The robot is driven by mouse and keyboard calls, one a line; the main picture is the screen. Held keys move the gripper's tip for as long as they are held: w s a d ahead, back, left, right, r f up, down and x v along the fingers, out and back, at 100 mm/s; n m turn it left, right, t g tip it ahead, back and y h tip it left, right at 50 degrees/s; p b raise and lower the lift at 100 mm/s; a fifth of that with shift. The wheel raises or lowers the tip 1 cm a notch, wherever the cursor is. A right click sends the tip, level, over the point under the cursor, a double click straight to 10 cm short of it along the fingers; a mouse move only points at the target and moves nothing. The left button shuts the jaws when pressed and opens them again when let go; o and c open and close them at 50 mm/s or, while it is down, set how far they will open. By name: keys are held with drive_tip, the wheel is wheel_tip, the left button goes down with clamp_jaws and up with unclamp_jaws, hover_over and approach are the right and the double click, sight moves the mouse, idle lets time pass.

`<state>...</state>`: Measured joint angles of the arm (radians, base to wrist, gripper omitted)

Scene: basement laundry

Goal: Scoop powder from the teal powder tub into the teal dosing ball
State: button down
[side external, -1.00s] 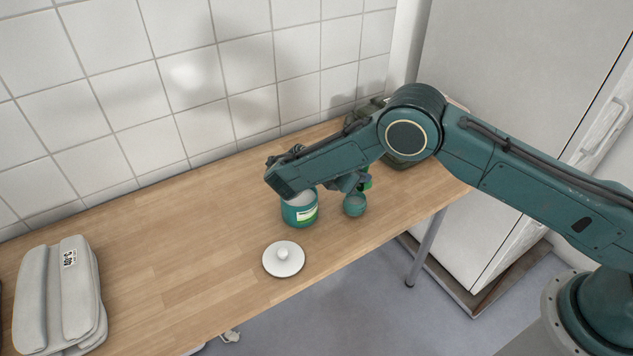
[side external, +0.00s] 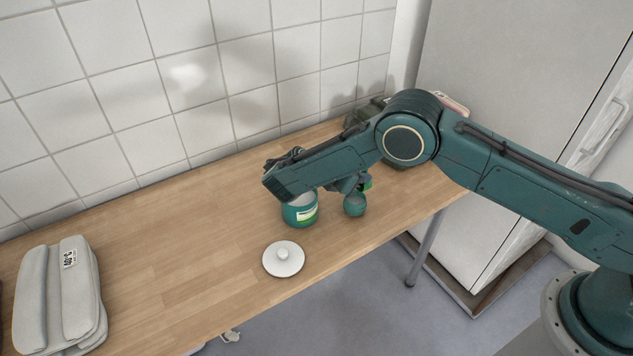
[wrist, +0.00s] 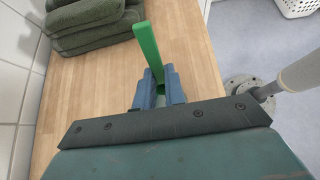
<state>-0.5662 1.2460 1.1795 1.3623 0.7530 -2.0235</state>
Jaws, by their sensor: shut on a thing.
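The teal powder tub (side external: 300,217) stands open on the wooden table, with pale contents showing at its top and my arm partly over it. The teal dosing ball (side external: 355,206) sits just right of it, directly below my gripper (side external: 350,184). In the wrist view my gripper (wrist: 158,88) is shut on the bright green handle of a scoop (wrist: 148,48). A bit of green also shows beside the gripper in the side view. The scoop's bowl is hidden, so I cannot tell whether it holds powder. Tub and ball do not show in the wrist view.
A white round lid with a knob (side external: 283,260) lies in front of the tub. Folded grey cloth (side external: 62,290) lies at the far left. Folded dark green towels (wrist: 92,22) are stacked near the wall. The table's left middle is clear.

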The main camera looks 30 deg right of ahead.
drive_tip(key=shift+r, duration=0.1)
idle(0.5)
drive_tip(key=shift+r+y, duration=0.65)
drive_tip(key=shift+y, duration=1.1)
drive_tip(key=shift+r+y, duration=0.6)
drive_tip(key=shift+y, duration=1.1)
drive_tip(key=shift+r+y, duration=0.65)
drive_tip(key=shift+y, duration=1.1)
